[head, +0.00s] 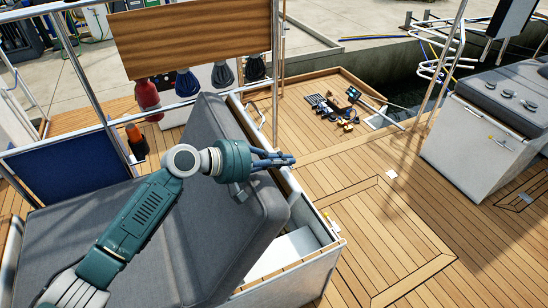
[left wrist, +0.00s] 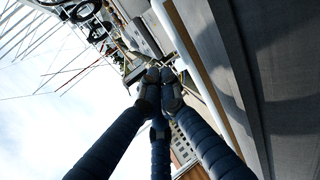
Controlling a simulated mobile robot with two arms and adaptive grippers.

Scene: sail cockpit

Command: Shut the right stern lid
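The right stern lid (head: 252,222), a grey padded panel, stands raised and tilted over a white locker box (head: 308,275) in the head view. The box's open inside shows beside the lid's lower right edge. My left gripper (head: 291,160) is in front of the lid's upper part, its fingers pointing right past the lid's edge. In the left wrist view the fingertips (left wrist: 160,92) meet with nothing visible between them. A grey padded surface (left wrist: 285,60) runs close along the right there. I cannot tell whether the gripper touches the lid. My right gripper is not in view.
A wooden board (head: 195,38) hangs on the rail behind the lid, with several hanging bags below it. A grey-topped white locker (head: 470,145) stands at the right. Small gear (head: 332,108) lies on the far deck. The wooden deck (head: 390,230) between is mostly clear.

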